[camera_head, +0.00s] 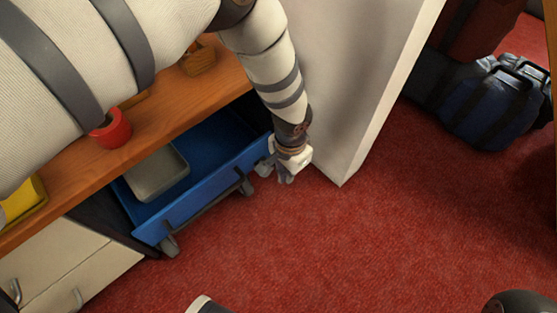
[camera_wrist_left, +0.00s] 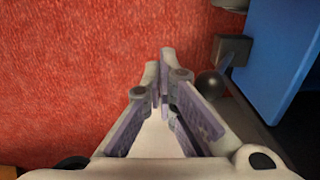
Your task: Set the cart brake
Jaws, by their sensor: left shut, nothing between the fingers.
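The blue cart (camera_head: 205,190) is low under the wooden bench, with a grey tray (camera_head: 157,173) in it. Its blue wall also shows at the upper right of the left wrist view (camera_wrist_left: 280,50). There, a grey bracket (camera_wrist_left: 232,50) on the cart carries a lever with a dark round knob (camera_wrist_left: 209,85), seemingly the brake. My left gripper (camera_head: 284,178) is at the cart's right end, low over the carpet. In the wrist view its fingers (camera_wrist_left: 164,72) are shut and empty, left of the knob and apart from it in the picture. My right gripper is out of view.
A pale panel (camera_head: 345,80) stands close to the right of my left forearm. Blue bags (camera_head: 485,105) lie farther right. The red carpet (camera_head: 330,240) in front is clear.

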